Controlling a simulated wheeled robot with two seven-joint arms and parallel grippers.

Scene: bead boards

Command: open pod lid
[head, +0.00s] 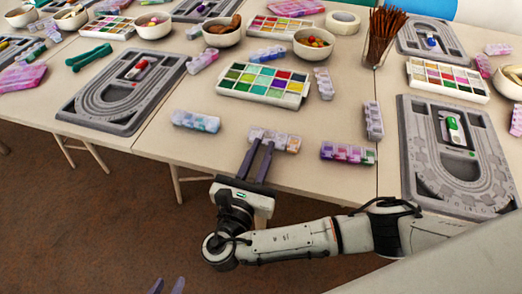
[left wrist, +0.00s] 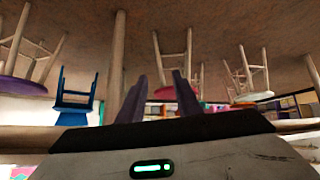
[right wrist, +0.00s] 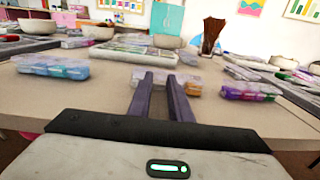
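A small pod strip (head: 287,142) with clear and orange-tinted compartments lies near the table's front edge. In the right wrist view the strip (right wrist: 193,89) shows behind and right of the fingers. My right gripper (head: 262,144) is open and empty, its fingertips at the strip's near side; I cannot tell whether they touch it. The fingers hide part of the strip, and its lids are too small to judge. My left gripper (head: 167,286) shows only its fingertips at the bottom of the head view. In the left wrist view it (left wrist: 164,76) is open and empty, away from the table top.
A bead tray (head: 263,83) stands behind. Grey bead boards (head: 120,92) (head: 462,160) flank the area. Stools (left wrist: 75,95) show in the left wrist view.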

